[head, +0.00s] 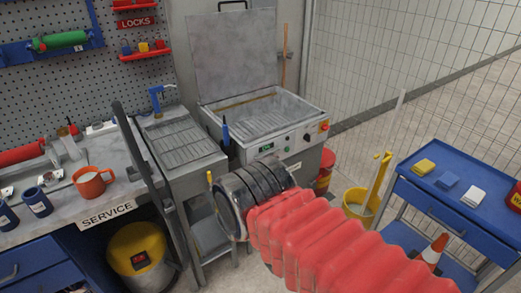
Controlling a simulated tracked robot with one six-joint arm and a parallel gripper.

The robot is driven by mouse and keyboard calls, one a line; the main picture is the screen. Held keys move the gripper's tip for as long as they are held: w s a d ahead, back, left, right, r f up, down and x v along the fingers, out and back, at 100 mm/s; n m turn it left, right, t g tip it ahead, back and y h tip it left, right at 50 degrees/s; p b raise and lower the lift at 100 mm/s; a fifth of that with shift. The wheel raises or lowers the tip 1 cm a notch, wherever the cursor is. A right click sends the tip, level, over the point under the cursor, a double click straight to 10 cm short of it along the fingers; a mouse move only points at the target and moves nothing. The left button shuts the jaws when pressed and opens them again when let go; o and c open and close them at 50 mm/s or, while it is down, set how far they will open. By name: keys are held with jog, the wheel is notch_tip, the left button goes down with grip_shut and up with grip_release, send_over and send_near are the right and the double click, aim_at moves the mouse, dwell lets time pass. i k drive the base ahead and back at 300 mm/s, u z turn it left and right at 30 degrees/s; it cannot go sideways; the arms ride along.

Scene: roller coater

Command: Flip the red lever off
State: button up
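I cannot make out a clear red lever. The grey open-lidded tank machine (262,108) stands at the centre back. Its front panel carries a green display (266,147), small dark knobs and a red knob on a yellow plate (323,126) at the right corner. A thick red ribbed sleeve with black rings, apparently my arm, reaches from the lower right toward the centre and hides part of the machine's lower front. No gripper fingers show, so I cannot see whether my gripper is open or shut.
The service bench (100,190) at left holds an orange mug (91,184) and dark jars. A yellow bin (140,252) stands below. At right are a yellow bucket (357,203), a blue cart (450,200) and a traffic cone (434,249). A mesh fence (410,60) closes the back right.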

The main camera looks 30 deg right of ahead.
aim_at(309, 184)
jog(key=z, duration=1)
jog(key=k, duration=0.6)
jog(key=z, duration=0.5)
jog(key=i, duration=1.85)
jog(key=u, duration=0.4)
jog(key=i, duration=0.7)
jog(key=u, duration=0.45)
